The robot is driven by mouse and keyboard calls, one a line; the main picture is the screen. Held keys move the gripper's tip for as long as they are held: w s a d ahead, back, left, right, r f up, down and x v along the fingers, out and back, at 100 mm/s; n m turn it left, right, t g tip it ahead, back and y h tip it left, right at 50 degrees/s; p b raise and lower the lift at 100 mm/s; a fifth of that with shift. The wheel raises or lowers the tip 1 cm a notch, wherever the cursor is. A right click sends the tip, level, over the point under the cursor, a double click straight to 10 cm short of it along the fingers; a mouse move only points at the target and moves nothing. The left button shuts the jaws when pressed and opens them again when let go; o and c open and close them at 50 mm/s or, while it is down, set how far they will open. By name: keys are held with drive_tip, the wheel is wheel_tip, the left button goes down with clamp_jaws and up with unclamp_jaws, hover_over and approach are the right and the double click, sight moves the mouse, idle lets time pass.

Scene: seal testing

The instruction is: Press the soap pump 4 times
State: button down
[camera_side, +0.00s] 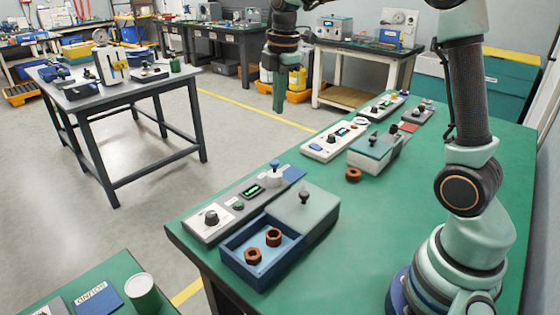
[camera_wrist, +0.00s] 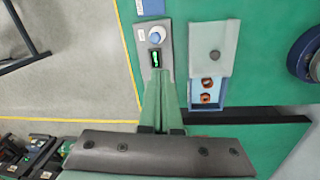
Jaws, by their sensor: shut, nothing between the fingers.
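What looks like the soap pump is a blue-topped plunger on a white round base (camera_side: 274,173), at the far end of a grey panel with a lit green display (camera_side: 251,191) and a dark knob (camera_side: 211,217). It also shows near the top of the wrist view (camera_wrist: 156,36), uncovered. My gripper (camera_side: 280,105) is shut and empty, pointing down, well above the bench in the side view and apart from the pump. In the wrist view, the closed fingertips (camera_wrist: 160,74) overlap the panel just below the display.
A blue box (camera_side: 240,264) with a grey-green knobbed cover stands beside the panel, two brown nuts (camera_side: 253,256) inside. Another brown nut (camera_side: 353,174) lies on the green bench. Farther back are a second panel (camera_side: 332,141) and a grey-lidded box (camera_side: 371,153). The bench's right side is mostly clear.

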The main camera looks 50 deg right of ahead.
sight(274, 162)
drive_tip(key=shift+w+d+f+n+g, duration=0.15)
drive_tip(key=shift+w+d+f+n, duration=0.25)
drive_tip(key=shift+w+n, duration=0.2)
drive_tip(key=shift+w+d+f+n+g, duration=0.15)
drive_tip(key=shift+w+d+f+n, duration=0.15)
drive_tip(key=shift+w+f+n, duration=0.25)
drive_tip(key=shift+s, duration=0.1)
drive_tip(key=f, duration=1.4)
drive_tip(key=shift+w+d, duration=0.2)
drive_tip(key=shift+w, duration=0.2)
